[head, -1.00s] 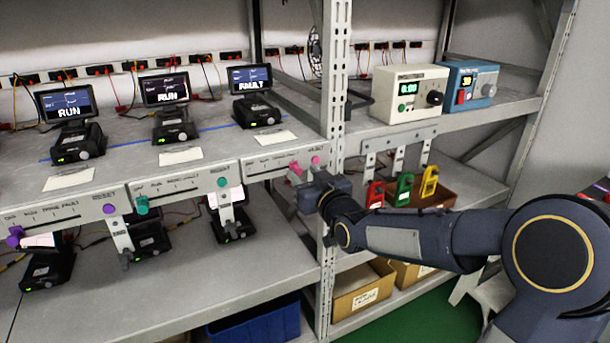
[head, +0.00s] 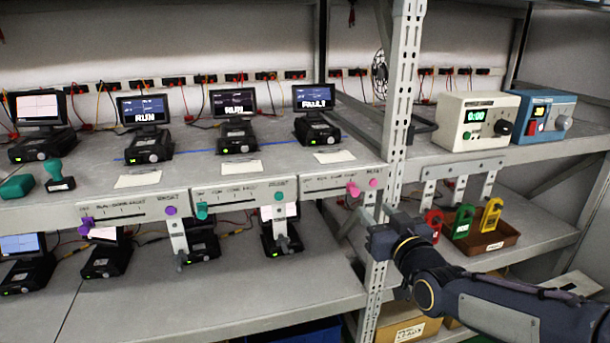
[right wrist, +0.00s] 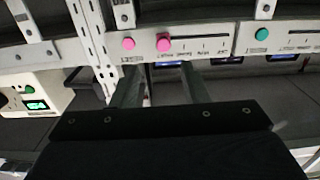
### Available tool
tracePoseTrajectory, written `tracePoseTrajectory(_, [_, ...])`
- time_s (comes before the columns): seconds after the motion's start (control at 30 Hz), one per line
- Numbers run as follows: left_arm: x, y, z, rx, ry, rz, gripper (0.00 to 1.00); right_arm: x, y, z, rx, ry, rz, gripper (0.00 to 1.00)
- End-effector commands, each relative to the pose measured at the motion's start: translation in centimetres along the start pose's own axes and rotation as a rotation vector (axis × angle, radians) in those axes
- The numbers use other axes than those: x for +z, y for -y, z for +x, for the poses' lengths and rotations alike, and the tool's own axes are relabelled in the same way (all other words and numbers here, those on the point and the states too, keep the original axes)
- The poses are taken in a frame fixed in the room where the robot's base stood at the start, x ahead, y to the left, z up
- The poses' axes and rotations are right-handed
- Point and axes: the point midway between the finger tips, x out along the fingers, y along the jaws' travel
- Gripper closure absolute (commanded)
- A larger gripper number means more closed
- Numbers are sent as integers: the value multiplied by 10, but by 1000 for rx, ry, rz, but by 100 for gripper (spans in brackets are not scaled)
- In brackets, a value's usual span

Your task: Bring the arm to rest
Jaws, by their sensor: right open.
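My right arm comes in from the lower right of the head view. Its gripper (head: 374,212) is open and empty, in front of the shelf upright and just below the pink-knobbed panel. In the right wrist view the two fingers (right wrist: 162,72) stand apart with nothing between them. The pink slider knob (head: 353,189) and pink round knob (head: 374,183) lie just beyond the fingertips. They also show in the right wrist view, apart from the fingers. My left gripper is not in view.
The perforated upright (head: 403,90) stands close to my right gripper. Red, green and yellow tags (head: 462,222) hang at a brown tray (head: 500,238) on the right. The lower shelf (head: 210,290) has free room in front.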

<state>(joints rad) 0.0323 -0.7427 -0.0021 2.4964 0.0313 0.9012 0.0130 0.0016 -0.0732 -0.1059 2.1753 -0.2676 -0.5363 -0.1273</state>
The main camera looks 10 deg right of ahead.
Motion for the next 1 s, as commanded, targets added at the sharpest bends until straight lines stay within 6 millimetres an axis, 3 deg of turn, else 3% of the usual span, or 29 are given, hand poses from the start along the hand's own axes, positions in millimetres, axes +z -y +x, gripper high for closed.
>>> tracePoseTrajectory(0.13, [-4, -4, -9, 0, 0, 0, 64, -2, 0, -14, 1, 71, 28, 59])
tracePoseTrajectory(0.23, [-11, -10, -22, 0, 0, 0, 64, 1, 3, -42, -1, 213, 86, 59])
tracePoseTrajectory(0.37, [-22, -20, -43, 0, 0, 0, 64, 15, 20, -103, -24, 472, 193, 59])
tracePoseTrajectory(0.5, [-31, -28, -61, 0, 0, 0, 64, 34, 47, -176, -66, 744, 295, 59])
tracePoseTrajectory(0.6, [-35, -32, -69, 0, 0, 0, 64, 45, 64, -221, -98, 899, 346, 59])
tracePoseTrajectory(0.7, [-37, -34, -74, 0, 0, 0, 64, 52, 77, -252, -121, 1003, 377, 59])
tracePoseTrajectory(0.83, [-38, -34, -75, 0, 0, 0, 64, 57, 84, -270, -136, 1066, 392, 59])
tracePoseTrajectory(1.0, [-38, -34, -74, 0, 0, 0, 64, 59, 85, -272, -138, 1074, 394, 59])
